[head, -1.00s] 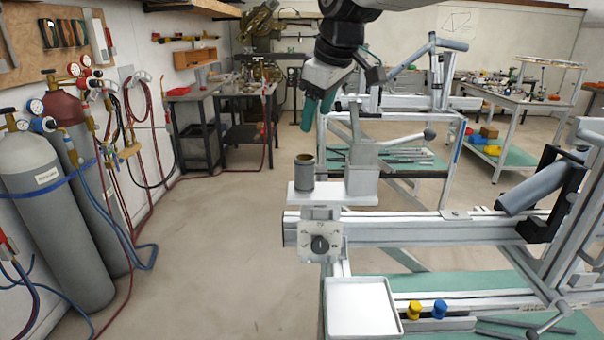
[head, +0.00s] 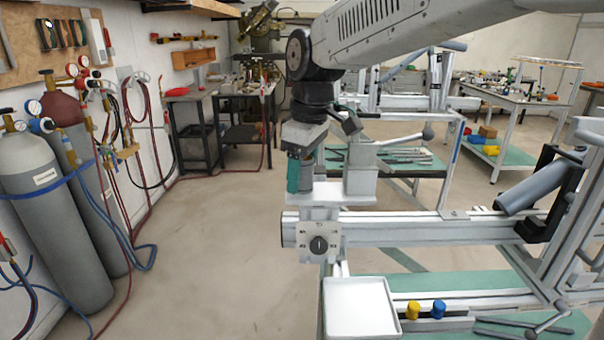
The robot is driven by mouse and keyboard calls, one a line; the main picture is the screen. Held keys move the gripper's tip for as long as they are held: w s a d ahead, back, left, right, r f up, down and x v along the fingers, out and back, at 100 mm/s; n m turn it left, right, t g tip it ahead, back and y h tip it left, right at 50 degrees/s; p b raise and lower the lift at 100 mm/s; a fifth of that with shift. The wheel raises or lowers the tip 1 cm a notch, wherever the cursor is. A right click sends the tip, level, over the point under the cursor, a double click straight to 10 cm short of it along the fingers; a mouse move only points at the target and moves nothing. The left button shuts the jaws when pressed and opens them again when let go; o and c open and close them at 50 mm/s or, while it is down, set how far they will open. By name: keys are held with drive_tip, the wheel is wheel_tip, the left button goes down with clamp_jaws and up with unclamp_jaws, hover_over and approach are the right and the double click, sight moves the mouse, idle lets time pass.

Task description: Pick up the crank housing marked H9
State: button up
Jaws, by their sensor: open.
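A short dark grey cylinder (head: 307,178), which appears to be the crank housing, stands upright on the small white plate (head: 345,195) at the left end of the frame jig. No H9 mark is readable on it. My gripper (head: 299,184) points down at the cylinder, open. One teal finger stands right at the cylinder's left side, overlapping it in the picture. The other finger is hard to make out, and I cannot tell whether either finger touches. The cylinder's top is hidden by the gripper.
A grey clamp block with a lever (head: 361,168) stands close on the right. Below the plate is a dial box (head: 319,242). A white tray (head: 360,308) and yellow and blue knobs (head: 426,310) sit lower.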

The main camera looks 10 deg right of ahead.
drive_tip(key=c, duration=1.1)
